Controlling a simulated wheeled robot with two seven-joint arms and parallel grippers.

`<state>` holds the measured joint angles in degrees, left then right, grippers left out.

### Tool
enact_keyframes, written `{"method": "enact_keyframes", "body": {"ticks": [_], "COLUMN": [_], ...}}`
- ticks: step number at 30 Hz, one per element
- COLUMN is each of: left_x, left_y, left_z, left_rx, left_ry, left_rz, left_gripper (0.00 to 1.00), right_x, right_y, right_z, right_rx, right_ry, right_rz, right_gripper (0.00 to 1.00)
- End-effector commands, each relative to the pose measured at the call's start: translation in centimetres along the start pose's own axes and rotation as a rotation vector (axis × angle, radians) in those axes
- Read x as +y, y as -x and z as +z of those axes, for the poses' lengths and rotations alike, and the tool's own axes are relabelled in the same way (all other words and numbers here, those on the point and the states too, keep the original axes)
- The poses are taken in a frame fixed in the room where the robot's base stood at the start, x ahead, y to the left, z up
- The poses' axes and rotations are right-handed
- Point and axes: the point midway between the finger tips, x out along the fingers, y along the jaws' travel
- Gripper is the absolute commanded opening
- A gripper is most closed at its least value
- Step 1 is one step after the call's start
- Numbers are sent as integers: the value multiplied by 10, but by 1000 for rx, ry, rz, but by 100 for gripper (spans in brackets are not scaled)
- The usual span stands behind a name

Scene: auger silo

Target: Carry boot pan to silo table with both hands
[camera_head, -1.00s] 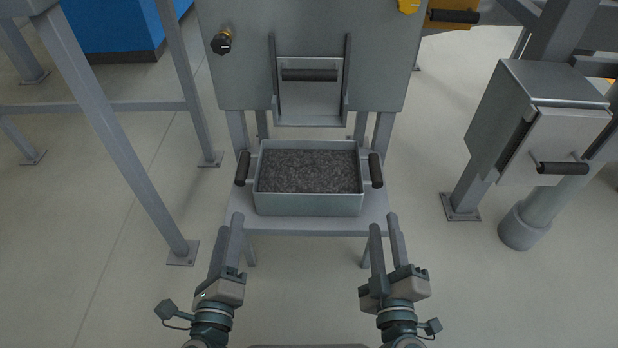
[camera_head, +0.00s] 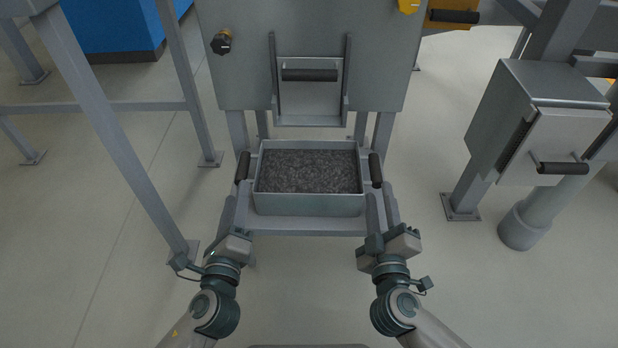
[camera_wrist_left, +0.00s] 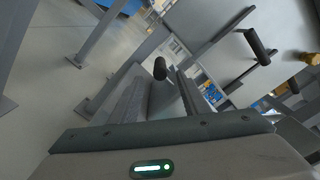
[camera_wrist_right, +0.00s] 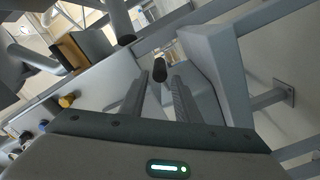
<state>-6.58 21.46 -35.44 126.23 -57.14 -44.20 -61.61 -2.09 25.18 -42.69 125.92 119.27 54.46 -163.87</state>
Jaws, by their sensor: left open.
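The boot pan (camera_head: 308,204) is a grey open box filled with dark grey granules. It rests level on a low grey stand (camera_head: 300,226) and has a black handle on each side. My left gripper (camera_head: 238,205) is open just in front of the left handle (camera_head: 243,167). That handle shows ahead of the fingers in the left wrist view (camera_wrist_left: 160,68). My right gripper (camera_head: 380,200) is open just in front of the right handle (camera_head: 376,170). The right wrist view shows that handle ahead, between the finger lines (camera_wrist_right: 160,70). Neither gripper visibly clasps a handle.
A grey silo body (camera_head: 310,60) with a black-handled gate stands right behind the pan. A grey steel frame (camera_head: 125,150) stands at the left. A grey box with a black handle (camera_head: 540,120) hangs on a post at the right. The floor in front is clear.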

Motion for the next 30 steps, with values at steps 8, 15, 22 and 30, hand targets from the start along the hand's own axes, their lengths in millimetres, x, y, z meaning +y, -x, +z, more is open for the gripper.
{"method": "enact_keyframes", "body": {"ticks": [8,15,22,30], "left_x": [-1,0,0,0], "left_y": [-27,-51,-73,-86], "left_z": [0,0,0,0], "left_rx": [-1,-1,-1,0], "left_ry": [1,0,1,2], "left_rz": [-1,-1,-1,0], "left_gripper": [42,42,42,42], "right_x": [1,1,1,0], "right_y": [-28,-51,-73,-87], "right_z": [-1,0,0,-1], "right_rx": [1,0,0,1], "right_ry": [-1,-1,0,-2], "right_rz": [2,2,2,1], "right_gripper": [29,29,29,29]}}
